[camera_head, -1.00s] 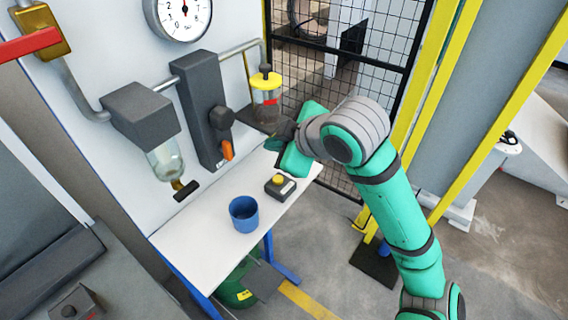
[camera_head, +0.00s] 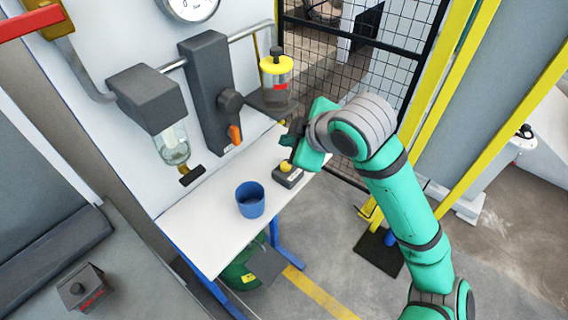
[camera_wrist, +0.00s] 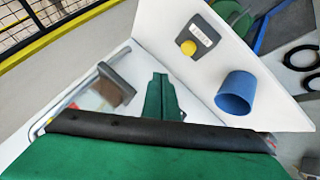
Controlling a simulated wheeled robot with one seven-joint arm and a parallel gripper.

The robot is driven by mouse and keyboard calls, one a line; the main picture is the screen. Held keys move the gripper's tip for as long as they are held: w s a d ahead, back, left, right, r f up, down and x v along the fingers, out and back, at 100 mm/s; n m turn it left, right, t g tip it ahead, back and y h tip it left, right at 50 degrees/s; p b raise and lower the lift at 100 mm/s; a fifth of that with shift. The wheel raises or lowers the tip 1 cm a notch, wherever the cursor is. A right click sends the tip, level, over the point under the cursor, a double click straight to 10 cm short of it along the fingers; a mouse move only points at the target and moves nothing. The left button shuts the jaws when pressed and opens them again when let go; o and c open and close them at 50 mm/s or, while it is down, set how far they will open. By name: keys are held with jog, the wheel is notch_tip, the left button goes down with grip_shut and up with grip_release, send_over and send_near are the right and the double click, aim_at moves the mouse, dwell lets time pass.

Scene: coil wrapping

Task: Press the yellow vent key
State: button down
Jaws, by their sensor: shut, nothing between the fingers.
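The yellow vent key (camera_head: 286,166) is a round yellow button on a small dark grey box (camera_head: 291,178) with a pale label. The box sits on the white shelf, right of the blue cup. In the wrist view the yellow key (camera_wrist: 188,47) is fully visible at upper right, on its grey box (camera_wrist: 207,30). My gripper (camera_head: 290,138) is above the key in the head view, apart from it, with its dark fingers partly hidden by the green wrist. In the wrist view my gripper (camera_wrist: 158,78) shows as a narrow green taper, shut and empty, pointing left of and below the key.
A blue cup (camera_head: 250,200) stands on the white shelf (camera_head: 205,222), close to the key box. A grey valve block with an orange lever (camera_head: 235,134) and a yellow-capped jar (camera_head: 276,80) are on the wall behind. A wire mesh fence (camera_head: 330,70) stands at the back.

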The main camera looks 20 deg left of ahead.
aim_at(288, 168)
notch_tip(288, 168, down, 3)
jog(key=shift+d+f, duration=0.15)
jog(key=shift+f, duration=0.95)
jog(key=shift+f, duration=0.1)
dwell(1.3)
jog(key=shift+f, duration=0.35)
dwell(0.4)
